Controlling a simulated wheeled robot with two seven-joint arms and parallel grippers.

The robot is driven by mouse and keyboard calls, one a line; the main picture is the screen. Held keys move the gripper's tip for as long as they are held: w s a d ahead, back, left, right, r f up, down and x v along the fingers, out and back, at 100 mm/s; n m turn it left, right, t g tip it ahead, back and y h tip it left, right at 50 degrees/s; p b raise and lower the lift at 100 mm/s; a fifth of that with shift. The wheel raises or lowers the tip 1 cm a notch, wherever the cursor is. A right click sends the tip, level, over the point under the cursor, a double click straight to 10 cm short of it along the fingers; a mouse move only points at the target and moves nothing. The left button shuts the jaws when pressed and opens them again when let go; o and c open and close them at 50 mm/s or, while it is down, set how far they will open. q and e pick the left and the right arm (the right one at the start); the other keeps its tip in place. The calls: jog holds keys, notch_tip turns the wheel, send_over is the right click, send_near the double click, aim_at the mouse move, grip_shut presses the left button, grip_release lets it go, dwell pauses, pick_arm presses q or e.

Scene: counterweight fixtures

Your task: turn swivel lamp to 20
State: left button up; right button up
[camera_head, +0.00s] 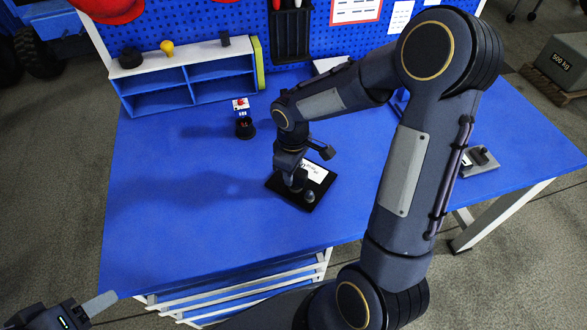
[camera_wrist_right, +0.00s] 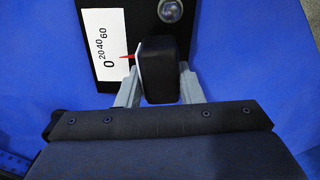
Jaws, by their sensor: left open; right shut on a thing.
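The swivel lamp's black base plate (camera_head: 283,196) lies on the blue table under my right gripper (camera_head: 294,178). In the right wrist view, a black block (camera_wrist_right: 160,62), apparently the lamp's turning part, is between the fingers of my right gripper (camera_wrist_right: 158,88), which is shut on it. A red pointer (camera_wrist_right: 126,57) at its left side points at the white scale card (camera_wrist_right: 98,25) marked 0, 20, 40, 60, between 0 and 20. A round silver knob (camera_wrist_right: 170,10) sits on the plate. My left gripper (camera_head: 90,310) is open, apart from everything, at the lower left, partly out of frame.
A small device with a red button (camera_head: 241,105) stands behind the lamp. A blue-and-white shelf (camera_head: 190,82) stands at the back left. The left of the table (camera_head: 150,210) is clear.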

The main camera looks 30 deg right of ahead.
jog(key=shift+a+n, duration=0.15)
jog(key=shift+n, duration=0.25)
jog(key=shift+s, duration=0.1)
jog(key=o, duration=0.9)
jog(key=shift+r, duration=0.1)
notch_tip(320, 180, up, 8)
jog(key=shift+f, duration=0.25)
jog(key=shift+r, duration=0.1)
